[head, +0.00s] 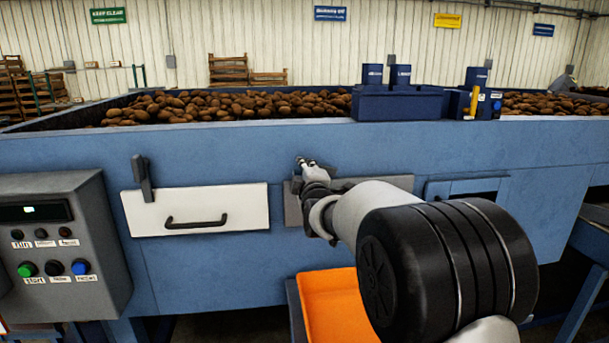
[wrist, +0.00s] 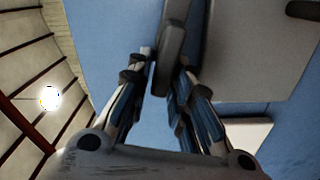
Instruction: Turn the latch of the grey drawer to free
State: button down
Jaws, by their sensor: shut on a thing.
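The grey drawer (head: 376,183) is set in the blue machine front, mostly hidden behind my arm in the head view. In the wrist view its grey face (wrist: 245,60) fills the upper right. The latch (wrist: 166,62) is a dark grey bar between my fingers at the drawer's edge. My gripper (wrist: 165,72) is shut on the latch. In the head view my gripper (head: 306,163) is at the drawer's upper left corner, and the latch cannot be made out there.
A white drawer (head: 247,205) with a black handle and an upright dark latch (head: 143,178) is to the left. A control box (head: 60,240) stands at far left. An orange tray (head: 330,308) is below. Potatoes (head: 220,106) fill the bin above.

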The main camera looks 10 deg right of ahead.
jog(key=shift+f+n+b, duration=0.3)
jog(key=shift+n+b, duration=0.15)
jog(key=shift+n, duration=0.85)
jog(key=c, duration=1.6)
grip_release()
jog(key=s, duration=1.2)
